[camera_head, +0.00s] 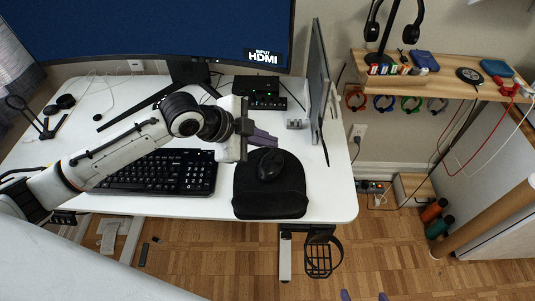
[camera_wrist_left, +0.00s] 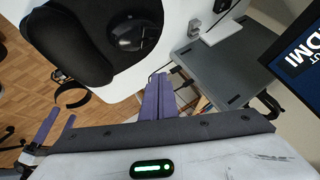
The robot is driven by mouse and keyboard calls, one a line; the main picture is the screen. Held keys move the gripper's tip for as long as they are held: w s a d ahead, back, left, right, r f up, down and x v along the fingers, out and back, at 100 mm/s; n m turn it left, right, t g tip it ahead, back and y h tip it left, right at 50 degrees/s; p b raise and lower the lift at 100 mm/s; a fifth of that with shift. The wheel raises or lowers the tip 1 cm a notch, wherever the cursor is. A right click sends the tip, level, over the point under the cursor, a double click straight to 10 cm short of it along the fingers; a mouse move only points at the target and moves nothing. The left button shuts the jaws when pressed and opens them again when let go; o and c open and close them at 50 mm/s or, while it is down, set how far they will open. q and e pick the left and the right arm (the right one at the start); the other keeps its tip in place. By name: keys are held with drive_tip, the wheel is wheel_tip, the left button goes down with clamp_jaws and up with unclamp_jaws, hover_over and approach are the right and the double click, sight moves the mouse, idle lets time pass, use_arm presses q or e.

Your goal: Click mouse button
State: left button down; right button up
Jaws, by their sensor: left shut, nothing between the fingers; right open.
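The black mouse (camera_head: 270,165) lies on a black mouse pad (camera_head: 270,205) with a thick wrist rest, near the desk's front right. In the left wrist view the mouse (camera_wrist_left: 127,38) is at top centre, on the dark pad (camera_wrist_left: 60,40). My left gripper (camera_head: 275,141) has its purple fingers shut with nothing between them. In the head view the fingertips are just beyond the mouse, apart from it. The closed fingers (camera_wrist_left: 160,80) also show below and right of the mouse in the wrist view. My right gripper (camera_head: 364,296) shows only two spread purple fingertips at the bottom edge, empty.
A black keyboard (camera_head: 155,173) lies left of the pad, partly under my left arm. A monitor (camera_head: 150,30) stands behind, and a thin upright panel (camera_head: 319,85) stands at the desk's right. Small black devices (camera_head: 260,92) sit behind my gripper. A wooden shelf (camera_head: 440,78) is at right.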

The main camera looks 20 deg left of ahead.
use_arm(q)
drive_tip(key=shift+w+a+r, duration=1)
drive_tip(key=shift+w, duration=0.15)
drive_tip(key=shift+f, duration=0.2)
drive_tip(key=b, duration=0.4)
hover_over(270, 155)
drive_tip(key=s+a, duration=0.1)
drive_tip(key=s, duration=0.2)
drive_tip(key=f, duration=0.7)
drive_tip(key=shift+w+a, duration=0.1)
drive_tip(key=shift+w, duration=0.15)
drive_tip(key=shift+f+b, duration=0.45)
drive_tip(key=shift+f, duration=0.3)
